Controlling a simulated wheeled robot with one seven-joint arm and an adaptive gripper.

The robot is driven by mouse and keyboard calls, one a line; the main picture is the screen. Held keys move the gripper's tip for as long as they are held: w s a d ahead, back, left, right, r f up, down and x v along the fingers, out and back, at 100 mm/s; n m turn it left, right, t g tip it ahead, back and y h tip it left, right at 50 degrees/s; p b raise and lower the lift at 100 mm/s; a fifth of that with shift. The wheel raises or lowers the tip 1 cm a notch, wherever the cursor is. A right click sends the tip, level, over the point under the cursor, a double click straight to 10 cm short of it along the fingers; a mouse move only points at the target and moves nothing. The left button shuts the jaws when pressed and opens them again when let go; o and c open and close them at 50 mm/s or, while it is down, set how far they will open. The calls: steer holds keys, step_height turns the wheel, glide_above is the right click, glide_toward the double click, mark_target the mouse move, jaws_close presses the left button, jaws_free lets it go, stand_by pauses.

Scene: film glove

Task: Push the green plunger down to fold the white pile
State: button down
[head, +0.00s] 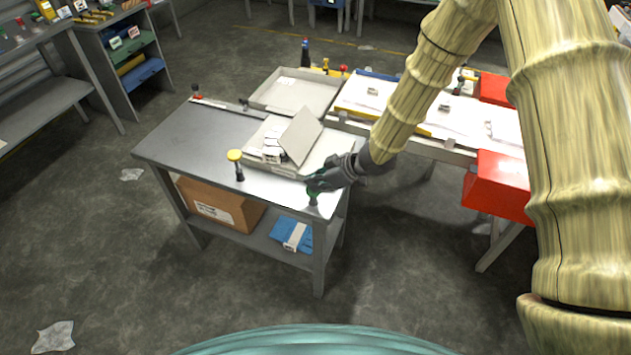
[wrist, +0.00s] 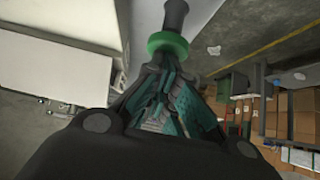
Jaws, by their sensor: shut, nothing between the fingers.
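The green plunger (head: 313,196) stands upright at the front right corner of the grey workbench. It has a dark stem and a green collar, and my gripper partly covers it in the head view. In the wrist view its green ring (wrist: 169,45) and black shaft are just beyond my fingertips. My gripper (head: 317,184) is shut and empty, right at the plunger; I cannot tell whether they touch. A small white pile (head: 271,152) lies on the pale tray (head: 283,172) beside a tilted grey panel (head: 302,135). The pile is not clearly visible in the wrist view.
A red bin (head: 498,185) hangs on the neighbouring table at right. The left of the workbench top (head: 190,140) is clear.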

steer(key=shift+s+d+f, duration=0.1)
steer(key=shift+s+f, duration=0.1)
steer(key=shift+s, duration=0.05)
stand_by(0.5)
step_height(320, 180, up, 5)
steer(key=p, duration=0.4)
steer(key=shift+w+f, duration=0.1)
steer(key=shift+w, duration=0.05)
steer(key=shift+d+b, duration=0.25)
steer(key=shift+b, duration=0.1)
steer(key=b+v, duration=0.1)
steer(key=v, duration=0.8)
